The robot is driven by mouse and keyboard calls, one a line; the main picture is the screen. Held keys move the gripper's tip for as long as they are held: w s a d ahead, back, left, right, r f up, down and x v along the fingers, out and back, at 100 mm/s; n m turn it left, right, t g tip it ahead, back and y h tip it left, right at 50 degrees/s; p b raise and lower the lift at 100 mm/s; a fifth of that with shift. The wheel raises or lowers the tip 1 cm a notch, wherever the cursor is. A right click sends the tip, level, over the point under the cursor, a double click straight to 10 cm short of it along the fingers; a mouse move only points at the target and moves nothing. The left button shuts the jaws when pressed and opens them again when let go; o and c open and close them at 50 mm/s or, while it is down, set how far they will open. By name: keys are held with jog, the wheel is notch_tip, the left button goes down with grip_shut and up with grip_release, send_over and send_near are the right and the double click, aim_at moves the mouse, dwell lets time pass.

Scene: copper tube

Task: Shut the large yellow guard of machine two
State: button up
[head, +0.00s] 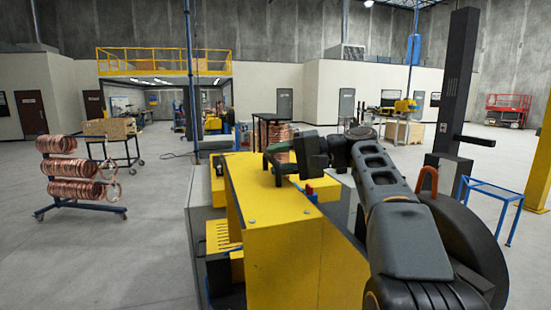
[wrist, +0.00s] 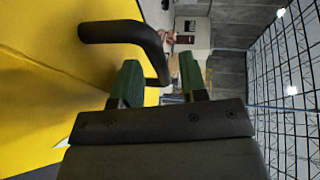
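The large yellow guard (head: 285,255) stands in front of me in the head view, a boxy cover with a flat top. In the wrist view its yellow panel (wrist: 50,90) fills the left side, and a black bent handle (wrist: 122,32) stands out from it. My gripper (head: 273,164) is above the guard's far end in the head view. In the wrist view its two green fingertips (wrist: 160,75) are apart, with the handle's bent end between them. A gap shows on the right finger's side; I cannot tell whether the left finger touches the handle. The guard's hinge is hidden.
A rack of copper coils (head: 75,178) stands at the left with open floor around it. A tall dark column (head: 455,95) and a blue frame table (head: 492,192) are at the right. A wheeled cart (head: 113,137) stands farther back.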

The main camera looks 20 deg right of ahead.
jog(key=shift+w+a, duration=0.15)
jog(key=shift+a, duration=0.3)
jog(key=shift+f, duration=0.1)
jog(key=shift+c, duration=0.3)
grip_shut()
